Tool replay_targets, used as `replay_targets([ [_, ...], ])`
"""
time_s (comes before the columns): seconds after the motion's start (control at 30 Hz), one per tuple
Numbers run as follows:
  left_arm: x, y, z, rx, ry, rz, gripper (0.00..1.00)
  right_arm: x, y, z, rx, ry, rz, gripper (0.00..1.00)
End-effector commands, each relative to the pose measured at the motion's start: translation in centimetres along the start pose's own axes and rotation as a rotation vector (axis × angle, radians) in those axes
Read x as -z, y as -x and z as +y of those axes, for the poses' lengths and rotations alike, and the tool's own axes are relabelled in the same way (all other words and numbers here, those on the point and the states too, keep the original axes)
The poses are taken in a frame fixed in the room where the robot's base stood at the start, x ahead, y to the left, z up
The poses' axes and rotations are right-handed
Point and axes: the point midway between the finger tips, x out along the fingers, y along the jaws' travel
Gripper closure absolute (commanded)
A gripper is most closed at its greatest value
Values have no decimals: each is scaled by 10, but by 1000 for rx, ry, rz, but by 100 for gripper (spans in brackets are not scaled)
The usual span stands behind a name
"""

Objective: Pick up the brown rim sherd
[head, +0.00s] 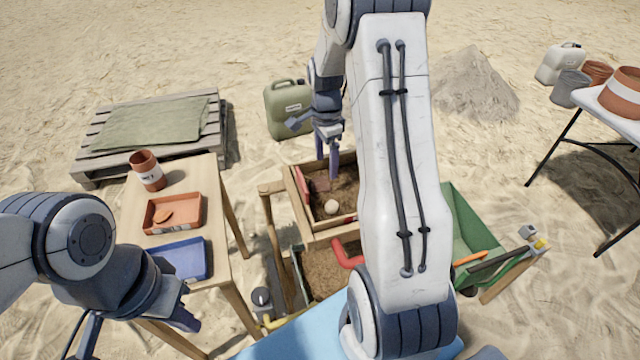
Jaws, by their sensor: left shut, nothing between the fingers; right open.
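A small reddish-brown piece (319,185) that looks like the brown rim sherd lies on the soil in the upper wooden box, near its left side. My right gripper (334,177) points down over this box, just right of the piece. It is open, with no object seen between its fingers; I cannot tell if it touches the soil. A pale round object (331,207) lies just in front of it.
A wooden table holds an orange tray (150,227) with a terracotta sherd (163,215), a blue tray (205,262) and a labelled brown pot (147,172). A green jerrycan (289,112) stands behind the box. My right arm hides part of the boxes and green barrow (467,222).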

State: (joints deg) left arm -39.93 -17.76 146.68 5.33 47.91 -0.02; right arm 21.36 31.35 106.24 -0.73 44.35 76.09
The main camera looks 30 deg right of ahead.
Motion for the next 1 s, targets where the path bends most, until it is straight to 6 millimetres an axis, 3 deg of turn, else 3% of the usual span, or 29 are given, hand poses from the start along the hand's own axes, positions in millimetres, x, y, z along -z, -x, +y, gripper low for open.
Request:
replay_targets([
  [0.4,1,12,1,0,0,0,100,-2,-50,2,-3,3,-1,17],
  [0.67,1,12,1,0,0,0,100,-2,-54,2,0,3,0,17],
  [0.73,1,12,1,0,0,0,100,-2,-54,2,0,3,0,36],
  [0.83,1,12,1,0,0,0,100,-2,-54,2,0,3,0,74],
  [0.87,1,12,1,0,0,0,100,-2,-54,2,0,3,0,79],
  [1.0,1,12,1,0,0,0,100,-2,-54,2,0,3,0,79],
])
